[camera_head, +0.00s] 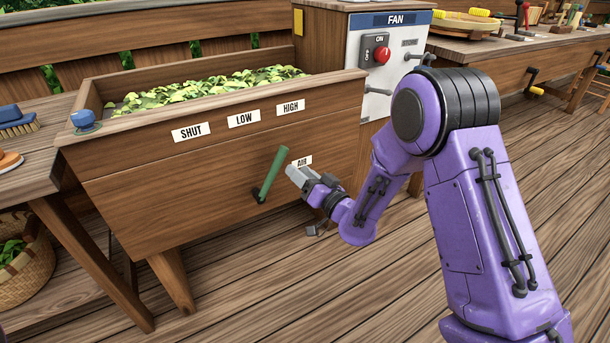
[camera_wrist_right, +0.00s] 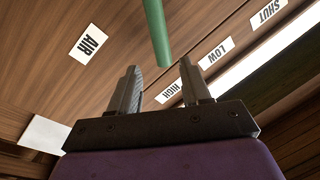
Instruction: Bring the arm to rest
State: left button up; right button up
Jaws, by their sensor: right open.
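My right arm, purple, comes in from the right in the head view. Its gripper (camera_head: 292,172) is in front of the wooden trough's front panel, just right of the green lever handle (camera_head: 272,173). In the right wrist view my right gripper (camera_wrist_right: 159,80) has its two fingers apart with nothing held. The green handle (camera_wrist_right: 157,32) shows beyond the fingertips, and I cannot tell the exact gap. The lever slants up and right, below the HIGH label (camera_head: 291,108). My left gripper is not in view.
The wooden trough (camera_head: 130,165) holds green leaves and carries SHUT, LOW, HIGH and AIR labels. A FAN panel (camera_head: 395,62) with a red knob stands behind it. A side table (camera_head: 45,138) with a brush is at left, above a basket (camera_head: 28,275). The plank floor in front is clear.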

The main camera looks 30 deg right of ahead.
jog(key=shift+v, duration=0.9)
jog(key=shift+w, duration=0.1)
jog(key=s+d+f+m+g+h, duration=0.1)
jog(key=s+f+g+h, duration=0.3)
jog(key=s+f, duration=0.55)
jog(key=s+f+m+g+h, duration=0.2)
jog(key=s+f+g, duration=0.4)
jog(key=f, duration=0.7)
jog(key=s+a+f+g, duration=0.1)
jog(key=s+f+g, duration=0.3)
jog(key=s, duration=0.6)
jog(key=s+f+g, duration=0.2)
jog(key=s+f, duration=0.4)
jog(key=s, duration=0.5)
notch_tip(320, 180, up, 23)
jog(key=w+p, duration=0.1)
jog(key=p, duration=2.1)
jog(key=shift+f+h, duration=0.25)
jog(key=shift+h, duration=0.15)
